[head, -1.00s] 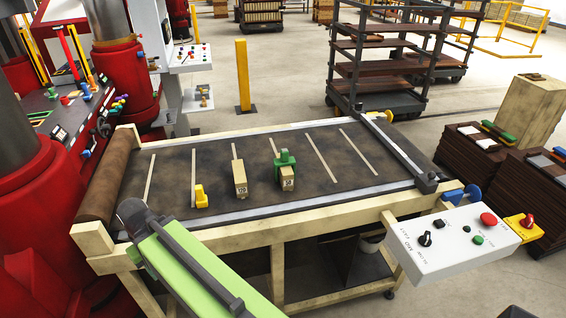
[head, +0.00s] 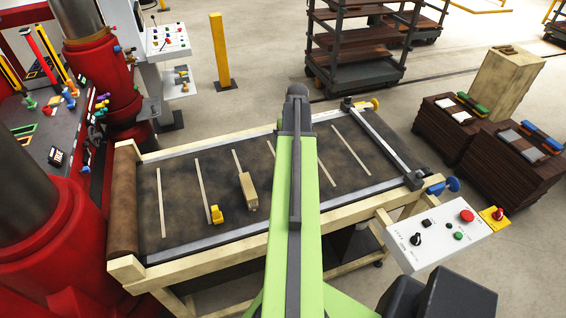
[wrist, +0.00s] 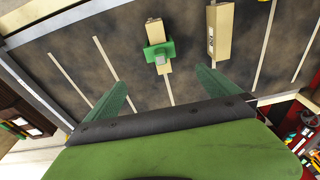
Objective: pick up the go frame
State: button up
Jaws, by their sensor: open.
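A green frame (wrist: 160,52) with a pale grey top sits across a tan block (wrist: 153,32) on the dark belt; I take it as the go frame. It lies near the top middle of the wrist view. In the head view my arm hides it. My gripper (wrist: 160,78) is open and empty, its two green fingers spread in the wrist view. The frame shows between and beyond the fingertips, with no contact visible. The gripper itself does not show in the head view.
Another tan block (head: 248,191) and a small yellow piece (head: 217,214) stand on the striped belt (head: 180,205), left of my arm. A metal rail (head: 385,145) crosses the belt's right end. A white control box (head: 437,235) is at front right, the red press (head: 40,220) at left.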

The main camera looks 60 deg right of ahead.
jog(key=f+b, duration=0.5)
jog(key=b, duration=0.1)
jog(key=w+d+f+b, duration=0.1)
jog(key=f+b, duration=0.4)
jog(key=f, duration=0.1)
jog(key=w+f+b, duration=0.1)
jog(key=f+b, duration=0.5)
jog(key=shift+d+f+b, duration=0.25)
jog(key=shift+b, duration=0.1)
jog(key=shift+r, duration=0.15)
jog(key=shift+r, duration=0.1)
jog(key=c, duration=1.8)
